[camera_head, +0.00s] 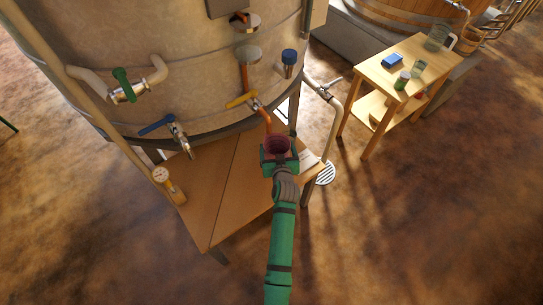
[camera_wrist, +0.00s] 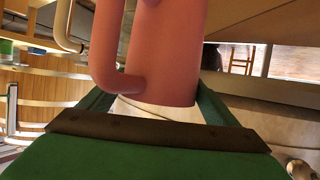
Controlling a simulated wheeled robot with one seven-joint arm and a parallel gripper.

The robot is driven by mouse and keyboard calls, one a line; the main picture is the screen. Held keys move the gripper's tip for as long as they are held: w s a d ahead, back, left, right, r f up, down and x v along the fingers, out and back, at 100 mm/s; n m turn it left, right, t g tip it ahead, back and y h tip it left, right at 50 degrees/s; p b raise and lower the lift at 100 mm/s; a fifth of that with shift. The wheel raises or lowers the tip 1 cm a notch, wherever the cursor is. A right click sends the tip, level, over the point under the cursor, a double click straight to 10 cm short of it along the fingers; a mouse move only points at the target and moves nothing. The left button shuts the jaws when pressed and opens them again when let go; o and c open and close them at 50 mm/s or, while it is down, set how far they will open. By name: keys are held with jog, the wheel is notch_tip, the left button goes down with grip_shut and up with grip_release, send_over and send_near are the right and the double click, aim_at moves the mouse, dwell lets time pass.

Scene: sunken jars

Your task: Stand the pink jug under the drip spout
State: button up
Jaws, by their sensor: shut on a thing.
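The pink jug (camera_wrist: 172,50) fills the middle of the wrist view, with its handle (camera_wrist: 103,50) on the left. In the head view the dark pink mouth of the jug (camera_head: 277,145) shows between the fingers of my green gripper (camera_head: 279,157). My gripper is shut on the jug's body, over the right part of the wooden stand. An orange pipe with a yellow-handled tap (camera_head: 242,100) comes down from the vat to just behind the jug's mouth. I cannot tell which outlet is the drip spout, nor whether the jug's base touches the stand.
The large vat (camera_head: 190,60) stands behind the wooden stand (camera_head: 215,195). A blue-handled tap (camera_head: 157,125) and a green-handled valve (camera_head: 122,85) stick out on the left. A bent pipe (camera_head: 335,115) stands close right. A small table (camera_head: 395,65) holds glasses and a blue block.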

aim_at(270, 150)
jog(key=shift+a+f, duration=0.8)
jog(key=shift+f, duration=0.2)
jog(key=shift+a+f, duration=0.2)
jog(key=shift+f, duration=0.75)
jog(key=shift+a+f, duration=0.15)
jog(key=shift+f, duration=0.8)
jog(key=o, duration=1.4)
jog(key=shift+f, duration=0.1)
